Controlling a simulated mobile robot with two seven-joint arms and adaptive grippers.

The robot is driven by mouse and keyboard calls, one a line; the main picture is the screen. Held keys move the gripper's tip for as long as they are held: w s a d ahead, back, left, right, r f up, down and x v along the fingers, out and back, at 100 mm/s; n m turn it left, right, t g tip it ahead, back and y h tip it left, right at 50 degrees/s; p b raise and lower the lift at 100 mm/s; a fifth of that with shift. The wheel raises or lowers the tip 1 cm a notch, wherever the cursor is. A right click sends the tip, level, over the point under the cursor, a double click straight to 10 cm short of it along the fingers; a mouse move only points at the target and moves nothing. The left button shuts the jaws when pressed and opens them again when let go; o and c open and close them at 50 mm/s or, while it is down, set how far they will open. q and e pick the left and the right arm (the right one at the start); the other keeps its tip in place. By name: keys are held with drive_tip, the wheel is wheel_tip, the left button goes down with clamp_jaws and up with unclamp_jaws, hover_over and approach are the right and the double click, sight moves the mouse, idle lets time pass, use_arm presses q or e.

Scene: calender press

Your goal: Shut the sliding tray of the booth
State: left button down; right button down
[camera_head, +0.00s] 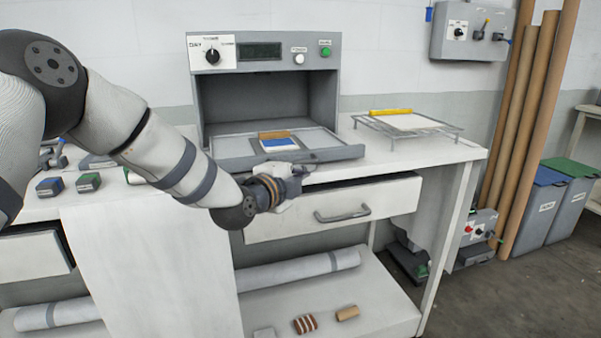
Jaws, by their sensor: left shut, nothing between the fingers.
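The booth (262,52) is a grey box on the bench with a dial, a small display and two buttons on its top panel. Its front is open. Its sliding tray (341,151) sticks out toward me over the bench top. On the tray lie a blue and white pad (280,144) and a brown block (274,134). My left gripper (298,179) is shut and empty. It appears just in front of the tray's front edge, at the bench edge; whether it touches the tray I cannot tell. My right gripper is not in view.
A drawer (390,200) below the bench top stands partly open under my left gripper. A wire rack (440,128) with a yellow-edged sheet stands right of the booth. Small blue and green blocks (88,182) lie at left. Rolls lie on the lower shelf (380,300).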

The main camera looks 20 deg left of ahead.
use_arm(q)
drive_tip(key=shift+w+a+f, duration=0.1)
drive_tip(key=shift+w+a, duration=0.55)
drive_tip(key=shift+w, duration=0.25)
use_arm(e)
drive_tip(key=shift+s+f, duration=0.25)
